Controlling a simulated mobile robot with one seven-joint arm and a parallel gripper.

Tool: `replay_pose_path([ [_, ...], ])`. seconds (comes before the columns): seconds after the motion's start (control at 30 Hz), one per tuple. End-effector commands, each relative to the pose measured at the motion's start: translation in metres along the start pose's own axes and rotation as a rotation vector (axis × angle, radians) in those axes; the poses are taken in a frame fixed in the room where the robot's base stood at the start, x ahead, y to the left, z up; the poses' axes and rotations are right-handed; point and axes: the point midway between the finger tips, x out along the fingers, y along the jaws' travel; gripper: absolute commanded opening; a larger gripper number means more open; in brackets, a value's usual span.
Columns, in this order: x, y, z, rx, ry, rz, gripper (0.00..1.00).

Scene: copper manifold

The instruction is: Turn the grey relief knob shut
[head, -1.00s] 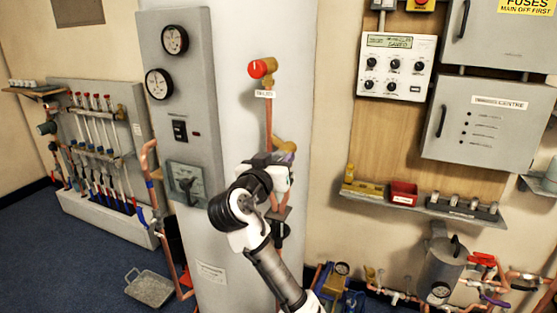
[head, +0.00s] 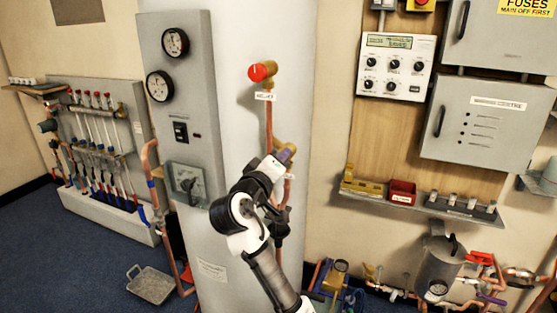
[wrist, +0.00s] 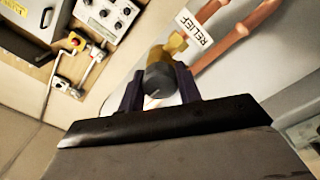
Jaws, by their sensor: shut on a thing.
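The grey relief knob (wrist: 158,82) sits on a brass valve body (wrist: 170,50) in the wrist view, beside a white tag reading RELIEF (wrist: 195,26). A pale line shows on the knob's face. My gripper (wrist: 159,88) is shut on the knob, with one dark finger on each side of it. In the head view my gripper (head: 281,160) is at the brass relief valve (head: 281,146) on the front of the white cylinder (head: 230,90). The knob is largely hidden there by my gripper and wrist.
A red knob (head: 258,72) on a brass valve is above, joined by a copper pipe (head: 269,125). A grey gauge panel (head: 202,100) stands close on the left. A shelf (head: 425,206) with small parts is on the right wall.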

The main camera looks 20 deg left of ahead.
Motion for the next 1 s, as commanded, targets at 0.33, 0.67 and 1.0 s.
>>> replay_pose_path([
  [0.33,-0.0002,-0.0001,-0.0001,-0.078,0.000,0.000,0.11],
  [0.67,-0.0002,-0.0003,-0.0001,-0.082,0.001,0.000,0.11],
  [1.0,-0.0001,-0.0002,-0.0001,-0.081,0.001,0.000,0.56],
])
